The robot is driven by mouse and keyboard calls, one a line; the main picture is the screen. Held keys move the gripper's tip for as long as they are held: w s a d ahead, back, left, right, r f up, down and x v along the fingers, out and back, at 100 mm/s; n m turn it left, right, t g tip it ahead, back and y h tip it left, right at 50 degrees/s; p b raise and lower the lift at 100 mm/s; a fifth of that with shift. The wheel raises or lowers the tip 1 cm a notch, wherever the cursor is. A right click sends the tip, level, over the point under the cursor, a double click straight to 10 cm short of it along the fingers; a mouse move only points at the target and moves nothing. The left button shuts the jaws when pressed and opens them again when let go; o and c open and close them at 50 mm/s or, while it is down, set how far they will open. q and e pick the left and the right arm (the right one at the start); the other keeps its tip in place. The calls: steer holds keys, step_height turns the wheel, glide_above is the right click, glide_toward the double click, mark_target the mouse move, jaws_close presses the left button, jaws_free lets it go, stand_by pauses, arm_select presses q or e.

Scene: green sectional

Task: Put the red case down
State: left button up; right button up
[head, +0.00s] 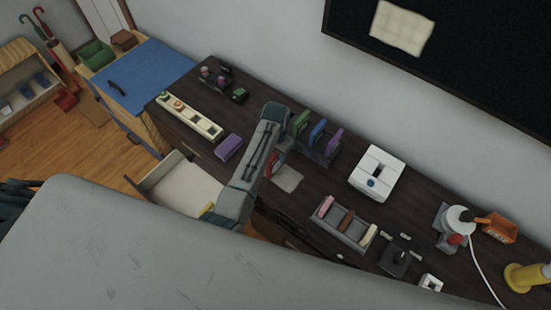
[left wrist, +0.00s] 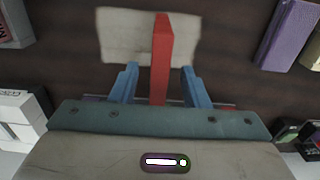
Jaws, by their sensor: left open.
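The red case (left wrist: 161,50) stands on edge, narrow side up, between the two blue fingers of my left gripper (left wrist: 160,75) in the left wrist view. The fingers are open, with a gap on each side of the case. A beige pad (left wrist: 118,40) lies on the dark desk under or just behind the case; I cannot tell exactly where the case's base rests. In the head view my left arm hides most of the case, and only a bit of red (head: 275,160) shows beside the beige pad (head: 288,179). My right gripper is not in view.
The desk (head: 325,183) also carries a purple box (head: 229,146), a rack with green, blue and purple cases (head: 317,131), a white device (head: 377,172) and a tray of coloured pieces (head: 345,222). An open drawer (head: 182,185) juts from the desk front.

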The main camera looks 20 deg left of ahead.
arm_select(q)
steer(key=shift+s+f, duration=0.2)
steer(key=shift+f, duration=0.2)
steer(key=shift+w, duration=0.1)
steer(key=shift+f, duration=0.1)
jaws_close()
steer(key=shift+w, duration=0.15)
